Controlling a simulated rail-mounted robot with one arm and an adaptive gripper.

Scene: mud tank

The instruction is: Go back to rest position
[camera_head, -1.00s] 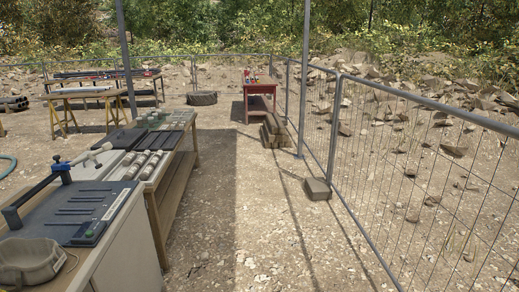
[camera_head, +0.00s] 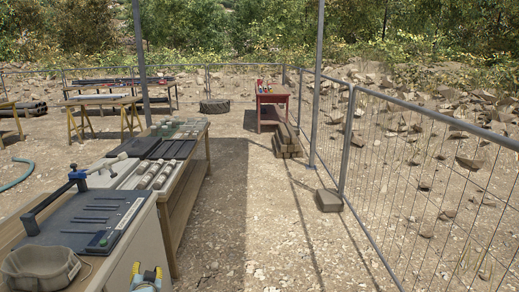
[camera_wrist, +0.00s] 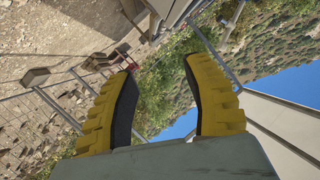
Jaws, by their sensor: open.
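My gripper (camera_wrist: 160,65) shows in the wrist view. Its two yellow fingers with black inner pads stand well apart, with nothing between them. Beyond the fingers are open air, bushes, ground and sky, all tilted. In the head view, a small yellow and blue piece (camera_head: 147,277) shows at the bottom edge, beside the near workbench; it may be part of my arm, but I cannot tell.
A wire fence (camera_head: 420,165) with a concrete foot (camera_head: 329,200) runs along the right. A red table (camera_head: 272,98) stands far back.

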